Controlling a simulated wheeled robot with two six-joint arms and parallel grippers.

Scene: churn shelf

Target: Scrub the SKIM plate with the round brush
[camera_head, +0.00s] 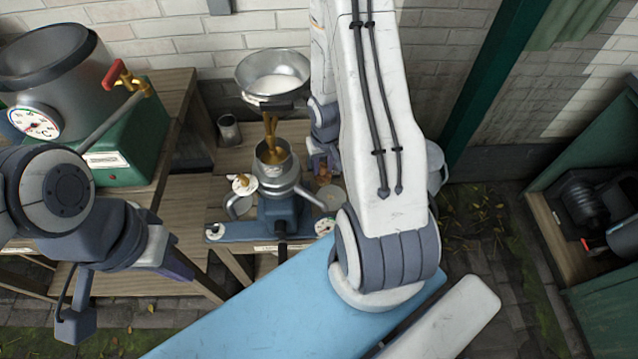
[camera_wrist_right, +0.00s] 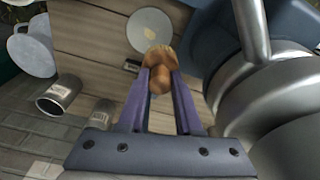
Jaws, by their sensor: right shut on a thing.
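My right gripper (camera_wrist_right: 159,72) is shut on a brown wooden piece, apparently the round brush (camera_wrist_right: 157,80); its bristles are not clear. In the head view the right gripper (camera_head: 322,145) is partly behind my right arm, with brown wood (camera_head: 323,163) at its tips. A pale round plate (camera_wrist_right: 148,30) lies just beyond the brush in the wrist view, with a small unreadable label beside it. A pale disc (camera_head: 329,197) shows right of the separator in the head view. I cannot tell whether the brush touches the plate. My left gripper (camera_head: 182,268) is at the lower left, its fingers mostly hidden.
A metal separator (camera_head: 277,180) with spouts stands on the wooden bench, beneath a milk bowl (camera_head: 272,75). Another white disc (camera_head: 243,184) with a brown knob lies left of it. A steel vat (camera_head: 60,85) stands at left. Metal cups (camera_wrist_right: 57,97) show in the wrist view.

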